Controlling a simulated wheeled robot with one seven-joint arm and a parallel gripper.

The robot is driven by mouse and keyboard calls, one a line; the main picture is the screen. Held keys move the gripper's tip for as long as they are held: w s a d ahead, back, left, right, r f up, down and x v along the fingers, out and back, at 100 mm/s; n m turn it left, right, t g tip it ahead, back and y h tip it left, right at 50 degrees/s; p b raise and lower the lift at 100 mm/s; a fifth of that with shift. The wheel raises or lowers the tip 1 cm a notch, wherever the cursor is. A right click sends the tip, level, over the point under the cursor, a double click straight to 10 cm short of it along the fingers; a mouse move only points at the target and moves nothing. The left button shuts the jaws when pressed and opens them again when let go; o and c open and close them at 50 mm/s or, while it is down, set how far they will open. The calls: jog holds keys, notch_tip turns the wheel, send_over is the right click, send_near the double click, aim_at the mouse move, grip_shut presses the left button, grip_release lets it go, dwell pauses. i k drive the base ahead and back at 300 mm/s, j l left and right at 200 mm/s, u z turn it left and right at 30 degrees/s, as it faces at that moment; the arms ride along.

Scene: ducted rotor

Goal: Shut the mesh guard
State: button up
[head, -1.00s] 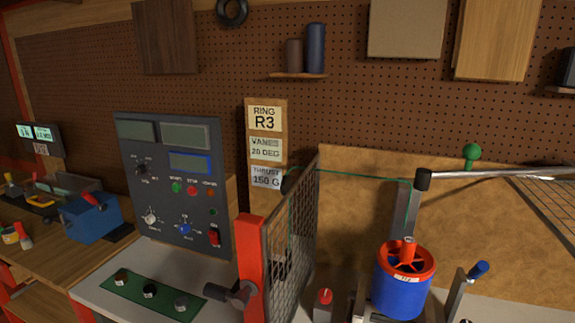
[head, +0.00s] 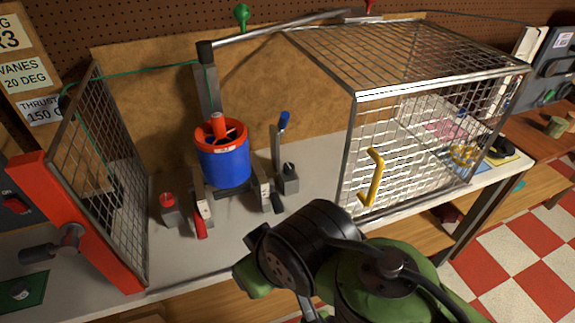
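The mesh guard (head: 350,125) is a wire cage with a metal frame at the right of the bench. A yellow handle (head: 372,178) is on its front face. The guard stands open, well to the right of a fixed mesh panel (head: 100,165) with a red post (head: 85,235). The ducted rotor (head: 223,165), a blue duct with a red top, stands uncovered in the gap between them. My green and dark arm is at the bottom centre, in front of the bench and below the handle. My gripper is not visible.
A metal rail (head: 270,32) runs above the rotor to the guard. Clamps with red (head: 200,225) and blue (head: 283,122) handles stand around the rotor. Checkered floor (head: 510,235) shows at the right.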

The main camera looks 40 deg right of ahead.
aim_at(521, 67)
jog(key=z, duration=2.45)
jog(key=i+l+u, duration=0.3)
jog(key=l+u, duration=0.15)
jog(key=i+l+u, duration=0.2)
jog(key=l+u, duration=0.3)
jog(key=l, duration=0.15)
jog(key=l+u, duration=0.45)
jog(key=l, duration=0.2)
jog(key=l+u, duration=0.45)
jog(key=l, duration=0.25)
jog(key=k+l+u, duration=0.1)
jog(key=l+u, duration=0.35)
jog(key=l, duration=0.25)
jog(key=i+j, duration=0.4)
